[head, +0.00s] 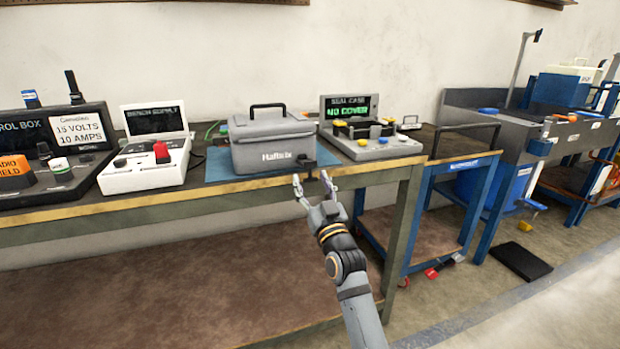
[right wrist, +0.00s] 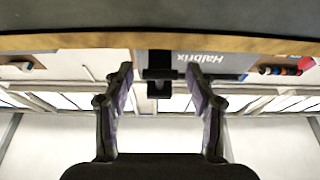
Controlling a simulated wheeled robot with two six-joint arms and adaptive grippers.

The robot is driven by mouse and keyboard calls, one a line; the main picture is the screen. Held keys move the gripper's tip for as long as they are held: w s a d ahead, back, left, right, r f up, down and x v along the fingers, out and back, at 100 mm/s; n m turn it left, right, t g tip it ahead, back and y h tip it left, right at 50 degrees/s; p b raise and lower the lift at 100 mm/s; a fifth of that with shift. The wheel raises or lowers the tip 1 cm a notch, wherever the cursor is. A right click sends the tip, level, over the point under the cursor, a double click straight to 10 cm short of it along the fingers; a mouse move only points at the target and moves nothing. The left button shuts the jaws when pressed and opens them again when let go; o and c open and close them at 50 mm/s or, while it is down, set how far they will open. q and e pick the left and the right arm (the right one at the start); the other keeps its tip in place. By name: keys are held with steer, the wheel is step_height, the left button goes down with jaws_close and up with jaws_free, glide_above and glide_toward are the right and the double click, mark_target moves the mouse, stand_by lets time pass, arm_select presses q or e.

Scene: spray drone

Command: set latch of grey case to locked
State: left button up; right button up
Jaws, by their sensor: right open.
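The grey case (head: 272,143) stands closed on a blue mat (head: 224,168) on the bench, with a black handle on its lid and "Halbrix" on its front. Its dark latch (head: 306,162) is at the right of the front face; its setting is too small to read. My right gripper (head: 311,180) is open and empty just in front of the latch, near the bench's front edge. In the right wrist view the dark latch (right wrist: 158,76) shows between the two spread fingers, apart from both. My left gripper is not in view.
A white bench supply (head: 146,160) and a dark control box (head: 50,150) stand left of the case. A grey console (head: 372,146) reading "NO COVER" stands close on its right. A blue cart (head: 470,165) is at the right.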

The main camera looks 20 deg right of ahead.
steer(key=shift+w+r, duration=0.25)
steer(key=shift+w, duration=0.4)
steer(key=shift+c, duration=0.2)
jaws_close()
